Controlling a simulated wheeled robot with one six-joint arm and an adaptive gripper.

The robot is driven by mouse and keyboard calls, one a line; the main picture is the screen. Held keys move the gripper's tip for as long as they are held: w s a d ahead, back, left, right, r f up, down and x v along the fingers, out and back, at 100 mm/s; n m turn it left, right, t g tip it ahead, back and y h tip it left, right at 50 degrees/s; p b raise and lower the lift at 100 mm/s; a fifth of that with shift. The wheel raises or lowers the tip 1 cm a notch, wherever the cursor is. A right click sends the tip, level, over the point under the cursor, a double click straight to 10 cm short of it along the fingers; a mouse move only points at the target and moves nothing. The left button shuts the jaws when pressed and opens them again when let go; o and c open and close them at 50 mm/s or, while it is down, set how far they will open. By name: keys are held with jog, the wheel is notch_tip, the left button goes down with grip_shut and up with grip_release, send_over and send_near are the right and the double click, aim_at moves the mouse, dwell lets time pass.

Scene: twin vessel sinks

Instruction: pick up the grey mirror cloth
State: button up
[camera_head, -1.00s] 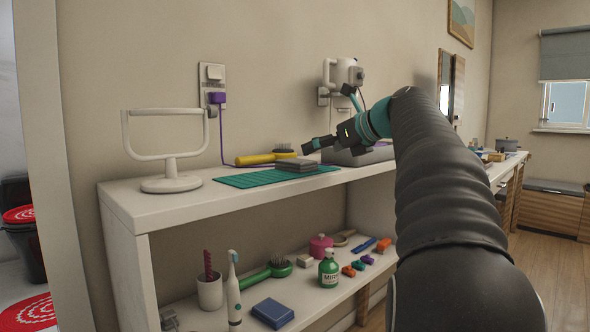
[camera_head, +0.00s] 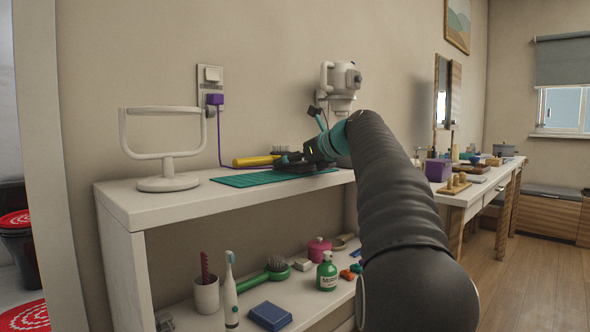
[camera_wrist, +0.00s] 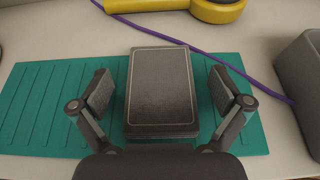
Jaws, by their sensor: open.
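The grey mirror cloth (camera_wrist: 161,90) looks like a folded, dark grey rectangular stack with a lighter border line. It lies on a ribbed green mat (camera_wrist: 30,105), which also shows on the shelf top in the head view (camera_head: 236,181). My gripper (camera_wrist: 162,92) is open, with one finger on each side of the cloth and a gap on both sides. In the head view my gripper (camera_head: 290,163) is low over the mat and hides most of the cloth.
A yellow-handled brush (camera_head: 254,160) and a purple cord (camera_wrist: 205,52) lie behind the mat. A grey box (camera_wrist: 303,85) stands to the right in the wrist view. A white stand (camera_head: 168,150) is at the left. The lower shelf holds a green bottle (camera_head: 327,273) and several small items.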

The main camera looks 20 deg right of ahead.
jog(key=c, duration=1.3)
jog(key=r+p, duration=0.3)
jog(key=r, duration=0.2)
jog(key=shift+d, duration=0.2)
jog(key=shift+c, duration=0.2)
jog(key=s+d+r+p, duration=0.2)
jog(key=d+r+p, duration=0.4)
jog(key=d, duration=0.5)
jog(key=shift+p, duration=0.35)
jog(key=shift+s+d, duration=0.15)
